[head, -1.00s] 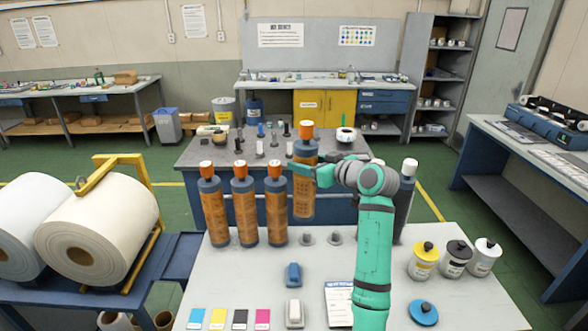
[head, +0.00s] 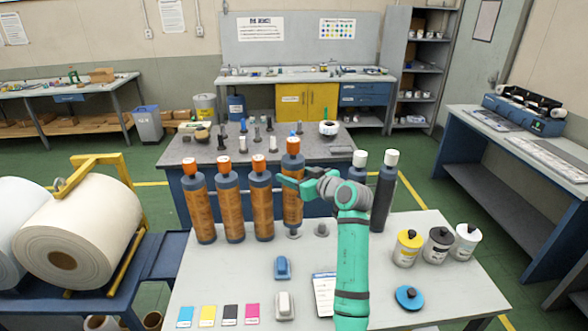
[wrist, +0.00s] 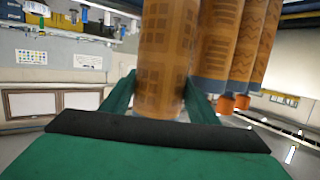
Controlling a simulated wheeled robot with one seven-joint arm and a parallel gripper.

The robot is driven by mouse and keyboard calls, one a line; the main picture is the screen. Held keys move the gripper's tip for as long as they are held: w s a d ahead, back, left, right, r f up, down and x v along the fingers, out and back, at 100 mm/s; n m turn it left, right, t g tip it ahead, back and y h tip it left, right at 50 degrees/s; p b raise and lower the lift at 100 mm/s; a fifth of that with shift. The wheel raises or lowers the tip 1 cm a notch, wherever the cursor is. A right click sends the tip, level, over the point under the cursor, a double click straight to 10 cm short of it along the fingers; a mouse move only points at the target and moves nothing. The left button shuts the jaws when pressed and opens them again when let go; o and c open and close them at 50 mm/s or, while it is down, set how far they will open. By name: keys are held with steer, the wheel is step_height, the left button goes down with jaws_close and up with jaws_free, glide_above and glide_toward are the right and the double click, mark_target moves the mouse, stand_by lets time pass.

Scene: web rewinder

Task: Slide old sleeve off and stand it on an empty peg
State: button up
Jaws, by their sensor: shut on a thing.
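My gripper (head: 294,184) is shut on a brown patterned sleeve (head: 292,207) with dark blue ends and an orange top. It holds the sleeve upright at the right end of a row of three similar standing sleeves (head: 229,210). The sleeve's lower end is right over a grey peg (head: 293,235), whose base shows just beneath it; I cannot tell how far the peg is inside. A bare peg (head: 321,229) stands to the right. In the wrist view the held sleeve (wrist: 163,60) is between my two green fingers (wrist: 160,95), with neighbouring sleeves to its right.
Two dark, white-topped cylinders (head: 384,190) stand right of my gripper. Lidded pots (head: 407,248) and a blue lid (head: 408,297) are on the table's right. A blue item (head: 282,268) and colour cards (head: 208,316) lie in front. Large white rolls (head: 80,235) are at left.

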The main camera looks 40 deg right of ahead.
steer(key=shift+f, duration=2.15)
steer(key=o, duration=1.3)
steer(key=shift+f, duration=0.1)
steer(key=v, duration=1.1)
steer(key=shift+w, duration=0.1)
